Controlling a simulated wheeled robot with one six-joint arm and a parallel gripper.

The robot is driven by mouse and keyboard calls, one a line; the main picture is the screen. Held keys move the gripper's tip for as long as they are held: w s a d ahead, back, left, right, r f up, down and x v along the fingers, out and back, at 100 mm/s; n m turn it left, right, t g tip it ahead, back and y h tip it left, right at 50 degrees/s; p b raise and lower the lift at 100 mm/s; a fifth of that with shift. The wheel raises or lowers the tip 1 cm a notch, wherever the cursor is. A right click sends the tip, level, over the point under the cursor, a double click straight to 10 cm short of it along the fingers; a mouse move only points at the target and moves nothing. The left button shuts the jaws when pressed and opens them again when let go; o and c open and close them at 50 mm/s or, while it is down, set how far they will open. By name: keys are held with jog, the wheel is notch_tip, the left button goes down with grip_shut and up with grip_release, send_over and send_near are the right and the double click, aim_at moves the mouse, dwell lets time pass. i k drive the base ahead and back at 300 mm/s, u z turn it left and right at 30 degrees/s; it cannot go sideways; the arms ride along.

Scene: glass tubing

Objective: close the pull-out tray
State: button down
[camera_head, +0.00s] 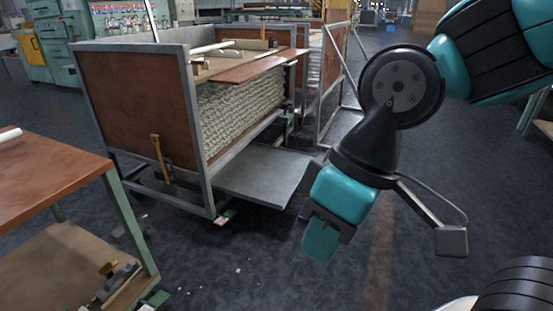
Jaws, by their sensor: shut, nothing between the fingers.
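The pull-out tray (262,173) is a flat grey metal sheet low on the cart (133,88) with brown side panels and a grey frame. It sticks out to the right from under the cart's load, level and close to the floor, with its top bare. My gripper (321,238) hangs down to the right of the tray's front corner in the picture. Its teal fingers are shut with nothing between them. A gap shows between gripper and tray, but the depth between them is hard to judge. The tray's inner end is hidden under the cart.
A brown-topped bench (38,180) with a lower shelf stands at the left front. The cart carries a pale stacked load (238,112) and a brown board (247,68) on top. A metal frame (343,112) stands behind the tray. Dark floor (255,262) is open in front.

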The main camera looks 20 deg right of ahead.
aim_at(267, 175)
jog(key=u, duration=0.25)
jog(key=i, duration=0.85)
jog(key=z, duration=0.4)
jog(key=i, duration=1.3)
jog(key=z, duration=0.2)
